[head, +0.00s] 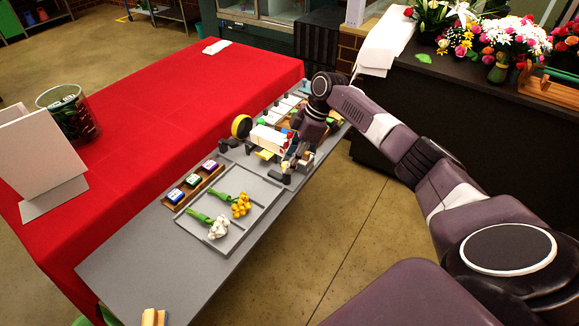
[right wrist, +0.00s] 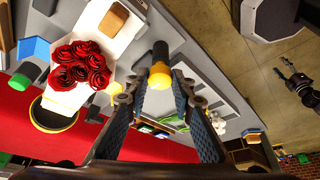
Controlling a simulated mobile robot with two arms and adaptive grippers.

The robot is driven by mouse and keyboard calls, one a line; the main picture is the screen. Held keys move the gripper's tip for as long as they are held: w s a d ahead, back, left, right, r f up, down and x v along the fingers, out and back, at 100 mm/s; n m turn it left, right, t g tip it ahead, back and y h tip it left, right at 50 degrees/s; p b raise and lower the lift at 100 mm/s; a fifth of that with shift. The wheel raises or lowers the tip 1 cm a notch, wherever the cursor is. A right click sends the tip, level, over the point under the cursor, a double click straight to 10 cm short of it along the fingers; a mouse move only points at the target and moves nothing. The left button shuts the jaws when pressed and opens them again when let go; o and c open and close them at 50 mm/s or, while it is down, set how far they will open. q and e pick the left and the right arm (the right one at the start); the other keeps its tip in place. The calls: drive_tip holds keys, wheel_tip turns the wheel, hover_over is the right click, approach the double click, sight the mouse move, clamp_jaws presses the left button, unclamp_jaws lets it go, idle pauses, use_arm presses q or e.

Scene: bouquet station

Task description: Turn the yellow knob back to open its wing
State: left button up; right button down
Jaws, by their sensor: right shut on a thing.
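The yellow knob (right wrist: 160,76), with a black cylindrical part beside it, is between the fingertips of my right gripper (right wrist: 160,88) in the right wrist view. The fingers are shut on it. In the head view my right gripper (head: 287,164) is low over the white fixture (head: 268,138) on the grey bench, partly hiding it. Red roses (right wrist: 80,64) lie on a white part of the fixture in the right wrist view. I cannot tell how far the wing stands open. My left gripper is not in view.
A grey tray (head: 262,213) holds yellow flowers (head: 241,205) and white flowers (head: 218,229). A brown rack (head: 175,202) with several small boxes is beside it. The red table (head: 135,125) runs alongside; the bench's near end is mostly clear.

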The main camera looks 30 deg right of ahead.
drive_tip(key=shift+n, duration=0.4)
drive_tip(key=shift+b, duration=0.3)
drive_tip(key=c, duration=1.7)
unclamp_jaws()
drive_tip(key=shift+o, duration=0.2)
drive_tip(key=v, duration=1.2)
drive_tip(key=shift+w, duration=0.15)
